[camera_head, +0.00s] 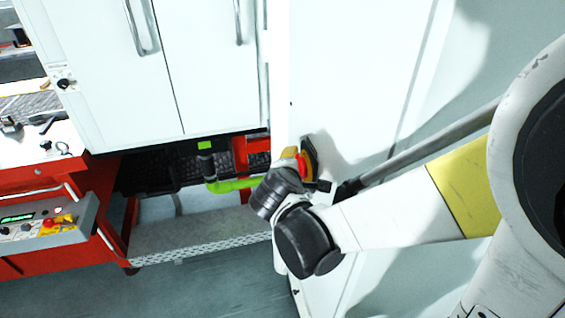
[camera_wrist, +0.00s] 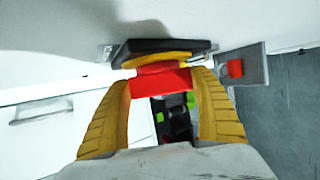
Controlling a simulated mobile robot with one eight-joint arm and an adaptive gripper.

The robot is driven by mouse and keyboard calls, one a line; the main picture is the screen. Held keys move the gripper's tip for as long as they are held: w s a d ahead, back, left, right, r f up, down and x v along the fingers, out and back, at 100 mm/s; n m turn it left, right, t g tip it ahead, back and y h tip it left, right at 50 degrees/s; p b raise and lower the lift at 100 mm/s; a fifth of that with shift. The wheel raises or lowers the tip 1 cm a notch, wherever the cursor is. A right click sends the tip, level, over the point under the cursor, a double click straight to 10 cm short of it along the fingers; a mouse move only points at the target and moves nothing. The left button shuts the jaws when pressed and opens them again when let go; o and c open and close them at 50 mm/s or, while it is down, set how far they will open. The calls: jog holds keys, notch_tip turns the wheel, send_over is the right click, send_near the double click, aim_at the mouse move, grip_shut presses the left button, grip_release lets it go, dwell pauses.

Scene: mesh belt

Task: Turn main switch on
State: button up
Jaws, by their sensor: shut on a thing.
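The main switch is a black plate (camera_wrist: 140,46) with a yellow disc (camera_wrist: 150,58) and a red handle (camera_wrist: 160,83), on a white cabinet wall. It also shows in the head view as a dark and yellow plate with a red part (camera_head: 302,166). My gripper (camera_wrist: 163,80) has its two yellow ribbed fingers on either side of the red handle and is shut on it. In the head view my dark wrist is in front of the switch and hides part of it, and the fingertips are mostly hidden.
The white cabinet side (camera_head: 345,80) rises beside the switch. White cabinet doors (camera_head: 210,75) with metal handles are at left. A red bench (camera_head: 60,255) with a control panel (camera_head: 42,224) stands at lower left. Grey floor (camera_head: 200,280) is clear below.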

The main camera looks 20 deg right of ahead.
jog(key=t+b, duration=0.2)
jog(key=b, duration=0.2)
jog(key=f+m+t+h+b, duration=0.1)
jog(key=t+b, duration=0.1)
jog(key=b, duration=0.2)
jog(key=shift+s+f, duration=0.1)
jog(key=m+t+b, duration=0.1)
jog(key=t+b, duration=0.1)
jog(key=shift+r+h+b, duration=0.2)
jog(key=shift+h+b, duration=0.1)
jog(key=shift+b, duration=0.1)
jog(key=shift+r, duration=0.1)
jog(key=o, duration=1.2)
jog(key=v, duration=1.2)
